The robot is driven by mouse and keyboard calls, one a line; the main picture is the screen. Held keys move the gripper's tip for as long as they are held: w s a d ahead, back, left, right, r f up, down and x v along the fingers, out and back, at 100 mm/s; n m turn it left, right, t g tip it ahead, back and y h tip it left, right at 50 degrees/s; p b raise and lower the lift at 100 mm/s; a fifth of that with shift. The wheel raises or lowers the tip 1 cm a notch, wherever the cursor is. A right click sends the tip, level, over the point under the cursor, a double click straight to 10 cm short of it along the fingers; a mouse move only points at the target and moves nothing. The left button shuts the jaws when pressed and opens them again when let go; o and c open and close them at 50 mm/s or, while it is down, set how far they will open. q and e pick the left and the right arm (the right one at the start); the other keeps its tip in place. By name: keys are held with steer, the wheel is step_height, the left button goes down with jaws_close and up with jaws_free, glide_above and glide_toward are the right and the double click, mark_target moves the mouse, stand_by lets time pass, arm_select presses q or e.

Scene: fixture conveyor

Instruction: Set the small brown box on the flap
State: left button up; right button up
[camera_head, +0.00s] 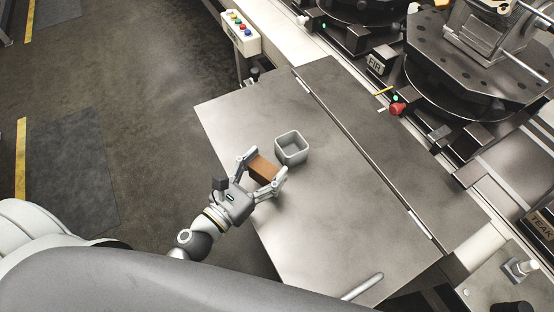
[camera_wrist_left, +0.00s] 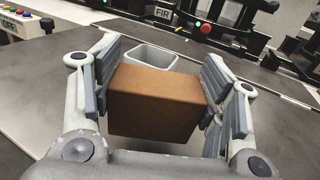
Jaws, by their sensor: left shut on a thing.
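The small brown box (camera_head: 263,168) is held between the fingers of my left gripper (camera_head: 262,172), near the left edge of the flap. In the left wrist view the box (camera_wrist_left: 155,102) fills the space between the two padded fingers of the gripper (camera_wrist_left: 160,95). The flap (camera_head: 345,205) is a flat grey metal panel hinged along a long seam. The box is over the flap; I cannot tell whether it touches the surface. My right gripper is not in view.
A small grey open bin (camera_head: 291,149) stands on the flap just beyond the box; it also shows in the left wrist view (camera_wrist_left: 150,57). A button panel (camera_head: 241,33) is at the flap's far corner. Dark fixtures (camera_head: 480,60) line the conveyor at right.

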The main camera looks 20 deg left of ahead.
arm_select(q)
steer(key=shift+w+d+f, duration=0.3)
steer(key=shift+w+f, duration=0.15)
steer(key=shift+w, duration=0.35)
steer(key=shift+w+d+f+b, duration=0.3)
steer(key=shift+w+f, duration=0.25)
steer(key=shift+w, duration=0.1)
steer(key=shift+w+d+f+b, duration=0.25)
steer(key=shift+w+f, duration=0.3)
steer(key=shift+w, duration=0.05)
steer(key=shift+s, duration=0.1)
steer(key=o, duration=1)
steer(key=shift+f, duration=0.1)
steer(key=shift+o, duration=0.2)
